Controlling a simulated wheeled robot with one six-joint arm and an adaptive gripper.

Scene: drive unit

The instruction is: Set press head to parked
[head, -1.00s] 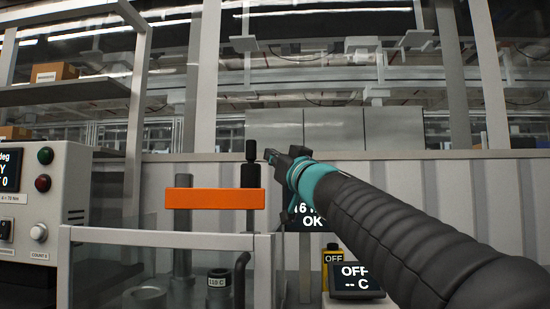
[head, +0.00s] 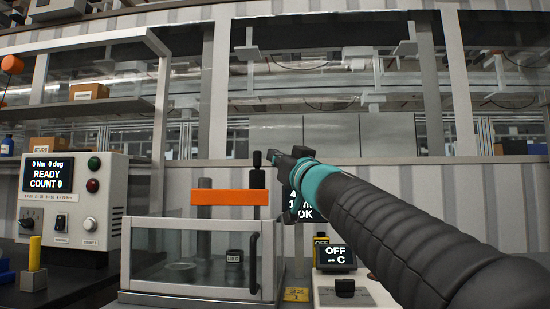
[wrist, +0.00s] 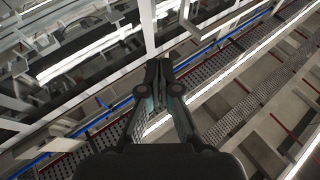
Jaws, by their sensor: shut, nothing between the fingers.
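The press has an orange crossbar (head: 222,197) above a clear-walled guard box (head: 190,272). Grey columns stand behind the bar, and a black-knobbed rod (head: 257,180) rises at its right end. I cannot tell which part is the press head or its exact setting. My gripper (head: 274,156) is shut and empty, in the air just right of the rod's knob in the picture; its depth to the knob is unclear. In the wrist view, my gripper (wrist: 160,64) points at overhead framing, with no press part in sight.
A control box (head: 75,195) reading READY, COUNT 0 stands at left, near a yellow peg (head: 34,252). A small display (head: 336,256) reads OFF at right. Another screen is partly hidden behind my gripper. Shelves and posts rise behind.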

